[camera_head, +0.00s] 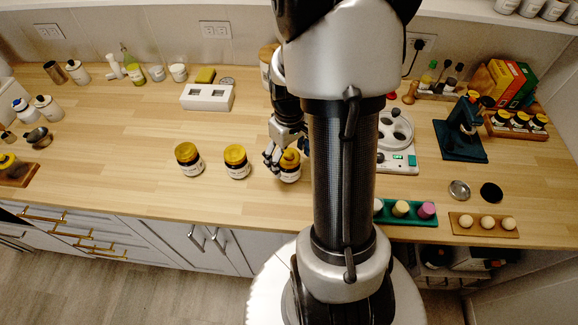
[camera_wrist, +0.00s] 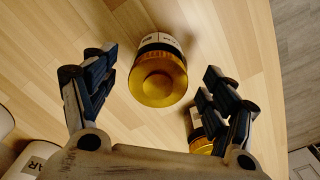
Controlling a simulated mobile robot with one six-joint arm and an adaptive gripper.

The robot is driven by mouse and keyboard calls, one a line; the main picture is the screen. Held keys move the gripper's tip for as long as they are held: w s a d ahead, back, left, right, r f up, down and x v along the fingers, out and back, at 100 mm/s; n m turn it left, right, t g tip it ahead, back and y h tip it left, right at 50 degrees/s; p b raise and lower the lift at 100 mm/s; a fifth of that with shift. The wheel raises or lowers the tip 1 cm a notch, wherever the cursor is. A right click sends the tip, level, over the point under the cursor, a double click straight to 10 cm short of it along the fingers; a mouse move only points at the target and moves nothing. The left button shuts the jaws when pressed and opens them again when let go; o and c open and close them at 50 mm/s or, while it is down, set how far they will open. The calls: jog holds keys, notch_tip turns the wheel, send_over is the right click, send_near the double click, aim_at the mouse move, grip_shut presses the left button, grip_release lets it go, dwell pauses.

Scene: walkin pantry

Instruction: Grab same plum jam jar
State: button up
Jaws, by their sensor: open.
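Three dark jars with yellow-gold lids stand upright in a row on the wooden counter: a left jar (camera_head: 189,160), a middle jar (camera_head: 236,161) and a right jar (camera_head: 290,174). Their labels are too small to read, so I cannot tell which hold plum jam. My gripper (camera_head: 283,152) is open at the right jar and partly hides it. In the wrist view one gold-lidded jar (camera_wrist: 158,78) shows between the spread fingers, with gaps on both sides. Another gold-lidded jar (camera_wrist: 199,146) is partly hidden behind the right finger.
A white block with square openings (camera_head: 207,97) stands behind the jars. A white device with a round plate (camera_head: 398,160) and a green rack with coloured caps (camera_head: 401,210) lie right of my arm.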

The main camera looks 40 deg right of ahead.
notch_tip(320, 180, down, 5)
jog(key=shift+w+d+f+b, duration=0.1)
jog(key=shift+b, duration=0.9)
jog(key=shift+c, duration=0.2)
jog(key=c, duration=1.4)
jog(key=shift+r, duration=0.25)
jog(key=shift+c, duration=0.2)
